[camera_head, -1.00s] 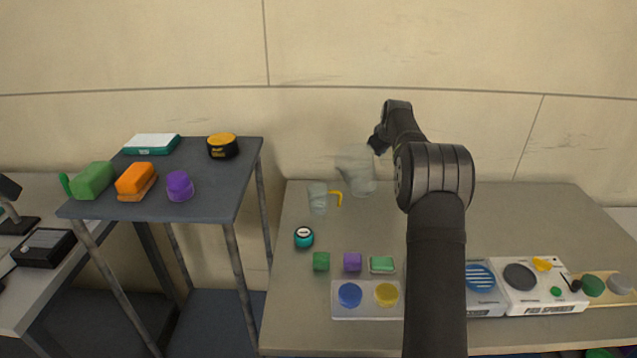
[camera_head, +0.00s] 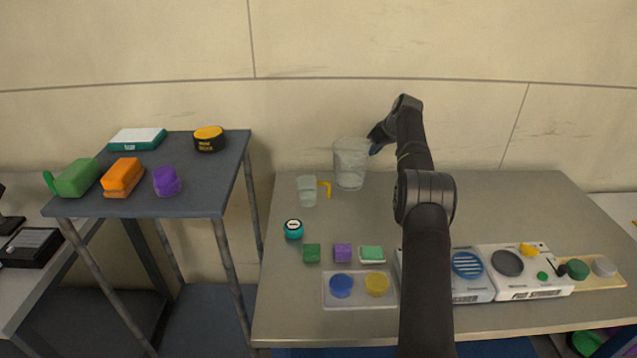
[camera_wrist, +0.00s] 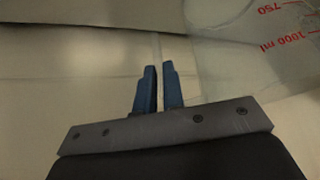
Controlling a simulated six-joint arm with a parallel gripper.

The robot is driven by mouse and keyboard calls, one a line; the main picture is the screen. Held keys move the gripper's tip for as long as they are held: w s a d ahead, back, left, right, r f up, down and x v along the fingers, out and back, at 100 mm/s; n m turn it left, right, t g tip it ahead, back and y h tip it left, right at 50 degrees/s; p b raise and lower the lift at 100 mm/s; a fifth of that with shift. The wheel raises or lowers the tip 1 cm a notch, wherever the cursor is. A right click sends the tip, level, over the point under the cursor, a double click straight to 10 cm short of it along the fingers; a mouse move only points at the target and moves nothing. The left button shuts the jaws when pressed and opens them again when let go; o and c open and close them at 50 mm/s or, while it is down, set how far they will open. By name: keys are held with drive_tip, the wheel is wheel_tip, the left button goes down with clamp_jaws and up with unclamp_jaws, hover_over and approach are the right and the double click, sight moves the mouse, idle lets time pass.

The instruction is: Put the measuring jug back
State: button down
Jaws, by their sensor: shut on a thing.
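The measuring jug (camera_head: 350,165) is a large clear vessel near the back of the grey bench, left of my arm. It looks upright in the head view; I cannot tell whether its base touches the bench. In the wrist view its clear wall (camera_wrist: 255,45) fills the upper right, with red marks including 750 and 1000 ml. My gripper (camera_head: 377,143) is at the jug's right side, near its rim. In the wrist view the blue fingers (camera_wrist: 158,90) are close together on a thin pale strip, seemingly the jug's handle. The exact contact is hard to see.
A smaller clear cup (camera_head: 307,190) and a yellow hook-shaped piece (camera_head: 325,188) stand just left of the jug. A teal round tin (camera_head: 293,229), small blocks and a pale tray (camera_head: 360,302) lie nearer. The bench's back right is clear. A dark raised shelf (camera_head: 215,180) stands left.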

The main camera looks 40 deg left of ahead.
drive_tip(key=w+d+r+m+t, duration=0.15)
drive_tip(key=d+r, duration=0.25)
drive_tip(key=d, duration=0.5)
drive_tip(key=w+d+r+m, duration=0.1)
drive_tip(key=d+r+m, duration=0.15)
drive_tip(key=d, duration=0.65)
drive_tip(key=s+d+r+m+t+h, duration=0.1)
drive_tip(key=s+d+r, duration=0.15)
drive_tip(key=d, duration=0.55)
drive_tip(key=s+d+r+m, duration=0.1)
drive_tip(key=s+d, duration=0.3)
drive_tip(key=d, duration=0.4)
drive_tip(key=a+f, duration=1.1)
drive_tip(key=shift+w+a+m, duration=0.3)
drive_tip(key=shift+w, duration=0.15)
drive_tip(key=shift+t, duration=0.25)
